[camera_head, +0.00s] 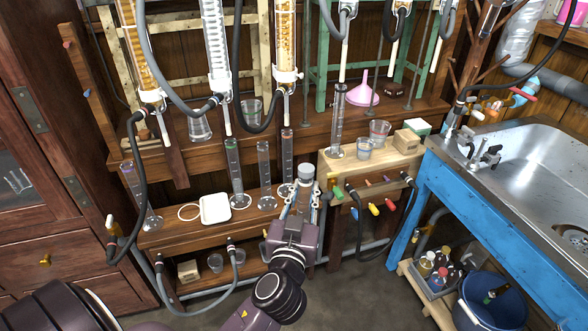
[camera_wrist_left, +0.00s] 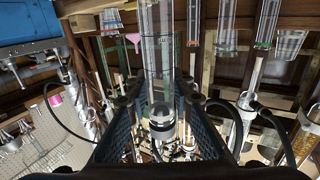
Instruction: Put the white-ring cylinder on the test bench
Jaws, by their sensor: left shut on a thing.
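My left gripper (camera_head: 302,205) reaches up from the bottom middle, in front of the low wooden bench (camera_head: 180,238). It is shut on a clear glass cylinder (camera_head: 306,173). In the left wrist view the cylinder (camera_wrist_left: 160,50) stands between the two dark fingers (camera_wrist_left: 160,100), with a pale band (camera_wrist_left: 161,124) near one end, so it looks like the white-ring cylinder. The gripper hides its lower part in the head view. Which surface is the test bench is not marked; a light wooden stand (camera_head: 342,168) is just right of the gripper. My right gripper is not in view.
Several measuring cylinders, including a green-ringed one (camera_head: 234,172), stand left of the gripper near a white tray (camera_head: 216,208). A tall cylinder (camera_head: 337,122), beakers (camera_head: 379,132) and a wooden block (camera_head: 406,139) occupy the stand. Hoses hang around; a sink (camera_head: 540,125) is at right.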

